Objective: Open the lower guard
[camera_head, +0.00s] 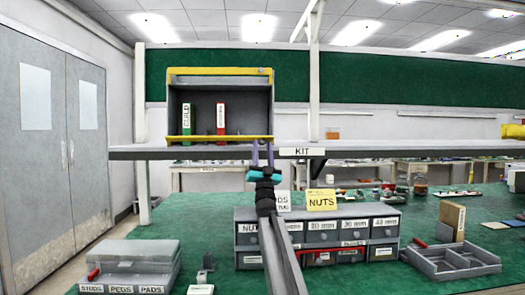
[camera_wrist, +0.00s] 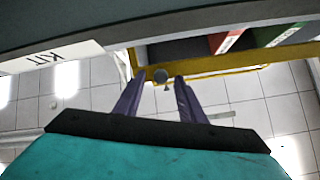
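A grey cabinet box (camera_head: 172,110) with a yellow top bar (camera_head: 220,71) stands on the shelf. The lower guard is a yellow bar (camera_head: 205,138) across the bottom of its front; it shows in the wrist view (camera_wrist: 228,70) beyond my fingertips. A small grey round knob (camera_wrist: 160,76) appears between my fingertips, close to the bar; I cannot tell whether a finger touches it. My gripper (camera_head: 262,147), with purple fingers and a teal body, is at the lower right of the box. In the wrist view (camera_wrist: 160,85) the fingers are apart and hold nothing.
Green and red binders (camera_head: 186,122) stand inside the box. The shelf edge (camera_head: 400,150) with a KIT label (camera_head: 302,152) runs close to my gripper. Below are labelled drawers (camera_head: 352,236), a pegs bin (camera_head: 128,268) and a divided tray (camera_head: 455,262).

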